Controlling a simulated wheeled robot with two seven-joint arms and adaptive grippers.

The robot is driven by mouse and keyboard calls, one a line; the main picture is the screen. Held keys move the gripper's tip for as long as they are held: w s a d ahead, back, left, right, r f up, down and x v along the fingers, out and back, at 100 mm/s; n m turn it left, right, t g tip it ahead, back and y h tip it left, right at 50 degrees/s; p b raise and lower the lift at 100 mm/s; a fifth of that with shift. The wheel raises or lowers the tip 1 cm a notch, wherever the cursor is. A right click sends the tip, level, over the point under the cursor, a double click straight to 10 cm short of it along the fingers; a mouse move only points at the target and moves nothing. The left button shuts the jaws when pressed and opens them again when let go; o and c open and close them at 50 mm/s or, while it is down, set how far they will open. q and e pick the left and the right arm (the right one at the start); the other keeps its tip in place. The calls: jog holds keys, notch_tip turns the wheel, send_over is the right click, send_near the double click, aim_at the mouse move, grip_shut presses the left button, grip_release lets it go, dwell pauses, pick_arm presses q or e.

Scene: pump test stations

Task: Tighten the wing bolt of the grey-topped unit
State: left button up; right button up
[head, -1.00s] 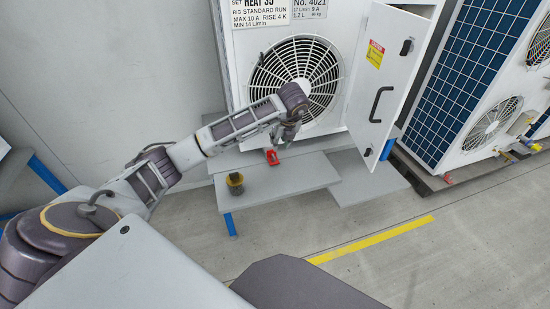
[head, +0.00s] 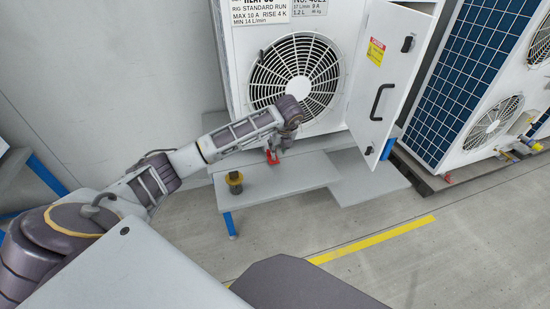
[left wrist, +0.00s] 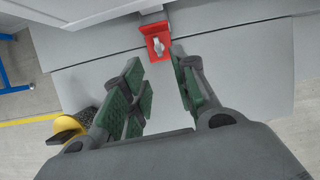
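A red bracket (head: 272,156) sits at the foot of a white fan unit (head: 236,75), at the platform edge. In the left wrist view the bracket (left wrist: 151,30) carries a small light-metal wing bolt (left wrist: 158,46). The unit's top is out of view, so I cannot tell its colour. My left gripper (head: 281,146) is low in front of the unit, beside the bracket. In the left wrist view its green-padded fingers (left wrist: 156,60) are open and empty, with the wing bolt just beyond the gap between the tips. My right gripper is not in view.
A yellow-and-black object (head: 235,182) stands on the grey platform (head: 300,178), left of the bracket. The unit's door (head: 385,75) with a black handle stands open at right. Another unit with blue panels (head: 465,90) stands further right. The floor in front is clear.

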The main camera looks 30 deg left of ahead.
aim_at(275, 162)
pick_arm(q)
jog(key=b+x, duration=0.1)
jog(key=x, duration=0.5)
jog(key=shift+w+a+f, duration=0.1)
jog(key=shift+f, duration=0.15)
jog(key=shift+w+a+f, duration=0.2)
jog(key=shift+a+f, duration=0.05)
jog(key=shift+f, duration=0.35)
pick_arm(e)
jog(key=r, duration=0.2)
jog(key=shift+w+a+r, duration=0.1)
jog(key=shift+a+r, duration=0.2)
pick_arm(q)
jog(key=shift+c, duration=0.4)
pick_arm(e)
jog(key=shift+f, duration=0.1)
pick_arm(q)
grip_shut()
